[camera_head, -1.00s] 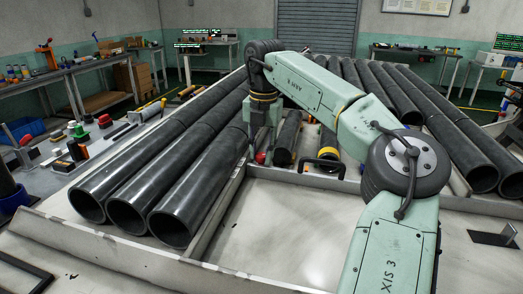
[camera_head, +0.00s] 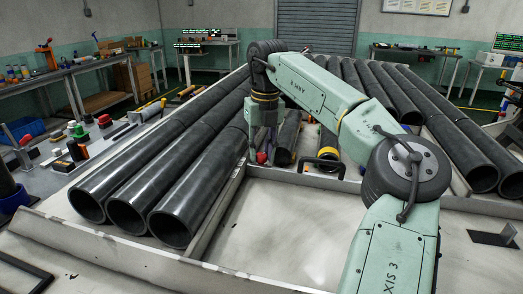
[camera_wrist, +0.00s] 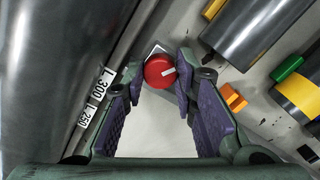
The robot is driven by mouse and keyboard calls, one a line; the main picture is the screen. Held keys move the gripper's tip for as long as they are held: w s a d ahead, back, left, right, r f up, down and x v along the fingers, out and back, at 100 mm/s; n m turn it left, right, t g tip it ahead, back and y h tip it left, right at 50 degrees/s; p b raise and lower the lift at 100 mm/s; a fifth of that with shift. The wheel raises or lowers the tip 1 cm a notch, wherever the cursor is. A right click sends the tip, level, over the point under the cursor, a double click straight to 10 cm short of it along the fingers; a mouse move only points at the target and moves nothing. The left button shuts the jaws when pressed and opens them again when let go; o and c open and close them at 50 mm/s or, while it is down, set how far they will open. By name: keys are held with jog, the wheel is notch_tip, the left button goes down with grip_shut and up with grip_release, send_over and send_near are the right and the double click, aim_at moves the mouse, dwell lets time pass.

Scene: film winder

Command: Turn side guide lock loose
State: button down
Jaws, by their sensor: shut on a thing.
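The side guide lock looks to be the round red knob (camera_wrist: 159,72) with a white pointer line, in the upper middle of the wrist view. The line points to the right and slightly up. My gripper (camera_wrist: 160,68) has a fingertip on each side of the knob and is shut on it. A pale plate shows partly behind the knob. In the head view the red knob (camera_head: 262,158) is a small spot beneath my gripper (camera_head: 257,150), at the far end of a metal side rail (camera_head: 222,205); the fingers there are small and partly unclear.
Black tubes (camera_head: 165,160) lie left of the rail, and more (camera_head: 400,95) lie at the right. White labels reading L 300 and L 250 (camera_wrist: 98,95) are left of the knob. An orange clip (camera_wrist: 233,98) and a yellow-banded roller (camera_wrist: 300,93) are right of it.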

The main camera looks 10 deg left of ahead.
aim_at(264, 156)
dwell(0.4)
jog(key=c, duration=1.3)
grip_release()
jog(key=shift+s+d+r, duration=0.1)
jog(key=shift+d+r, duration=0.05)
jog(key=shift+r, duration=1.85)
jog(key=shift+d+r, duration=0.15)
jog(key=shift+r, duration=1.85)
